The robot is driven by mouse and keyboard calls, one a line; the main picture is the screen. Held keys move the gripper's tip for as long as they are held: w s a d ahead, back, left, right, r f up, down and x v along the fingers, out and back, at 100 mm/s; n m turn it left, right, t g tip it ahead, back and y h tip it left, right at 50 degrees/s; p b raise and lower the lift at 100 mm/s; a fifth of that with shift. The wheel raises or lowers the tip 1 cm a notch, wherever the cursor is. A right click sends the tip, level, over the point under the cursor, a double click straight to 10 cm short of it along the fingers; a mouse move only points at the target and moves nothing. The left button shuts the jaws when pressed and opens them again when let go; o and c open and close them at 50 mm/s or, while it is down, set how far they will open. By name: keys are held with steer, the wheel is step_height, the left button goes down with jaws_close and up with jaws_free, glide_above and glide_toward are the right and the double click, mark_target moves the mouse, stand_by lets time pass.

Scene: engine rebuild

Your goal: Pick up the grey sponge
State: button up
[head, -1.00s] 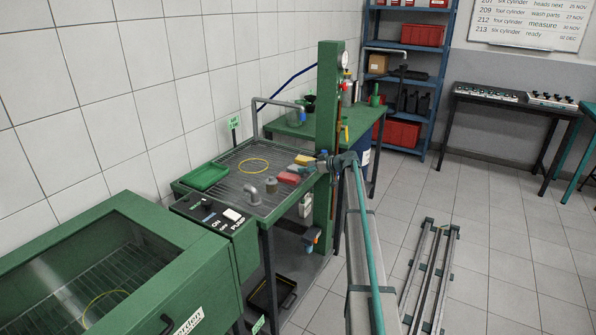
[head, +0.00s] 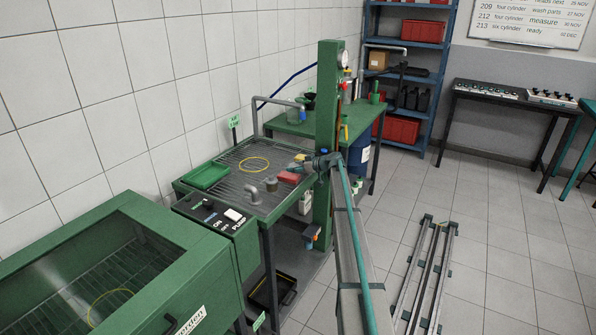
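Small blocks lie at the right end of the slatted wash table (head: 225,166). A red block (head: 289,178) is nearest, and a yellow one (head: 301,157) is farther back. My gripper (head: 297,168) reaches in from the right, its dark end low between these two blocks. The grey sponge cannot be made out clearly; the gripper covers the place between the red and yellow blocks. The fingers are too small and dark to show whether they are open or hold anything.
A green column (head: 327,110) stands close behind my arm. A green cabinet (head: 190,240) is at front left. The slats' middle is mostly clear.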

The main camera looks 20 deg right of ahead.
steer(key=c, duration=0.3)
steer(key=shift+r, duration=0.1)
